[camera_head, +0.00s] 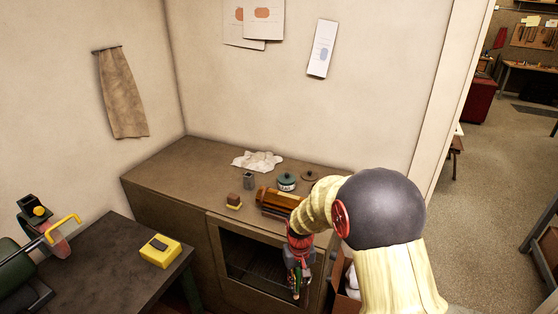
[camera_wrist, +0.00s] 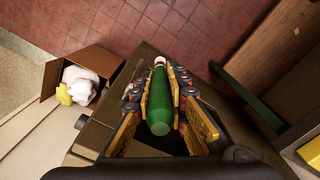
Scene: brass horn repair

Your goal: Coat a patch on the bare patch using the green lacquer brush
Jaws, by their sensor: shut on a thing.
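My gripper (camera_head: 297,272) is low in front of the cabinet, below its top. In the wrist view my gripper (camera_wrist: 160,92) is shut on the green lacquer brush (camera_wrist: 159,115). Its green handle lies between the orange finger pads, and a pale section shows at the far end, over the red tiled floor. In the head view only a little green of the brush shows between the fingers. An amber-brown object (camera_head: 279,201) lies on the cabinet top, partly hidden by my arm. I cannot make out a bare patch in either view.
The cabinet top (camera_head: 185,175) holds a teal tin (camera_head: 287,182), a round brown lid (camera_head: 309,176), a grey cup (camera_head: 249,181), a brown block (camera_head: 234,199) and a white cloth (camera_head: 257,161). A cardboard box (camera_wrist: 50,80) stands near my gripper. A dark table (camera_head: 105,270) stands left.

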